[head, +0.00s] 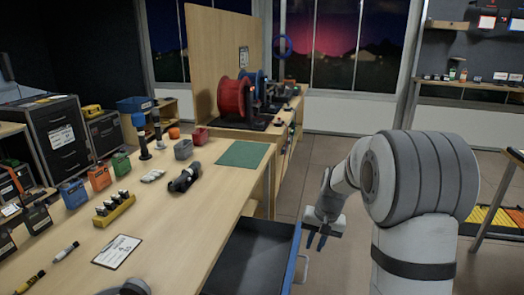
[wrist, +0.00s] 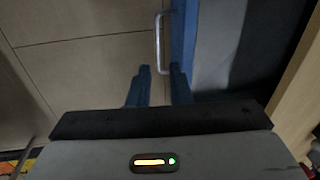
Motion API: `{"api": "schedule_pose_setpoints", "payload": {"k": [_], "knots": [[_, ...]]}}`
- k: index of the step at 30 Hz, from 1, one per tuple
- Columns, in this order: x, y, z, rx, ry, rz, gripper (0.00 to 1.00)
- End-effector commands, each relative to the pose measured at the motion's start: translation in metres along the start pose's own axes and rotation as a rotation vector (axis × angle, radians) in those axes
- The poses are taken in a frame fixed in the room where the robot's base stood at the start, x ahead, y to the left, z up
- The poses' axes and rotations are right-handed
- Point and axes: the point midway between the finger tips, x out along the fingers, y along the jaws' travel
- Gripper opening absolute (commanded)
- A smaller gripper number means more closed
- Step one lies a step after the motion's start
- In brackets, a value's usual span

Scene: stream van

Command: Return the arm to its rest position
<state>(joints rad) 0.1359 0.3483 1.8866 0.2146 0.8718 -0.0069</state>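My arm reaches out on the right of the head view, bent down at the wrist. My gripper (head: 316,241) hangs with its blue fingers pointing down, beside the open drawer (head: 250,258) of the workbench. In the wrist view my gripper (wrist: 160,70) shows two blue fingers with a gap between them, and nothing is held. The metal drawer handle (wrist: 158,38) on the blue drawer front (wrist: 184,35) lines up with that gap. I cannot tell how far the fingertips are from the handle.
The workbench (head: 205,215) carries batteries, a yellow socket rack (head: 114,210), a clipboard (head: 117,251) and a green mat (head: 243,154). A cable-reel bench (head: 290,130) stands behind. Tiled floor (head: 330,150) is free beyond my arm. Another table edge (head: 487,205) is at the far right.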

Motion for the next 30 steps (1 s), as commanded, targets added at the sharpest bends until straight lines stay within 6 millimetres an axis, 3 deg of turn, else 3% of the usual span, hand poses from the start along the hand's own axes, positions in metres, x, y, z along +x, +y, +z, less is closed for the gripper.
{"api": "schedule_pose_setpoints", "payload": {"k": [1,6,15,21,25,30], "knots": [[-0.026,-0.005,0.015,-0.019,0.015,0.006,0.18],[-0.084,-0.013,0.073,-0.09,0.054,0.038,0.18],[-0.151,-0.009,0.18,-0.209,0.124,0.096,0.18],[-0.167,0.001,0.231,-0.264,0.16,0.124,0.18],[-0.17,0.005,0.245,-0.281,0.172,0.135,0.18],[-0.168,0.006,0.249,-0.285,0.173,0.137,0.18]]}}
